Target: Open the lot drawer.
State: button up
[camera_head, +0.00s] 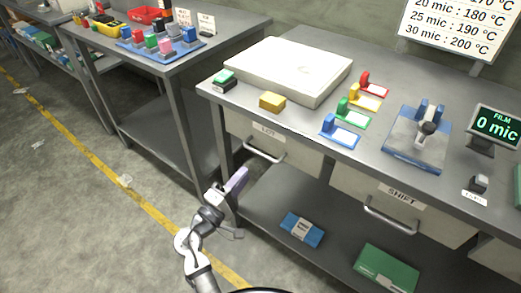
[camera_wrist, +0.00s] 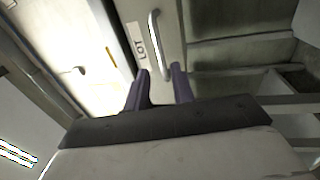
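The lot drawer (camera_head: 296,159) is under the left part of the grey workbench and looks closed. Its front carries a LOT label (camera_head: 266,129) and a metal bar handle (camera_head: 262,154). In the wrist view the label (camera_wrist: 139,40) and the handle (camera_wrist: 154,38) lie ahead of the fingertips. My gripper (camera_head: 240,176), with purple fingers, is in front of and below the handle, left of the drawer. In the wrist view its two fingers (camera_wrist: 160,80) are apart with nothing between them.
A SHIFT drawer (camera_head: 430,212) sits to the right. The lower shelf holds a blue pack (camera_head: 302,230) and a green pack (camera_head: 386,268). A bench leg (camera_head: 226,160) stands close to my gripper. Another bench (camera_head: 165,60) is at left.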

aim_at(261, 153)
jog(key=p+x, duration=0.2)
jog(key=x, duration=0.7)
jog(key=shift+w+d, duration=0.15)
jog(key=shift+w, duration=0.15)
jog(key=shift+c, duration=0.4)
grip_shut()
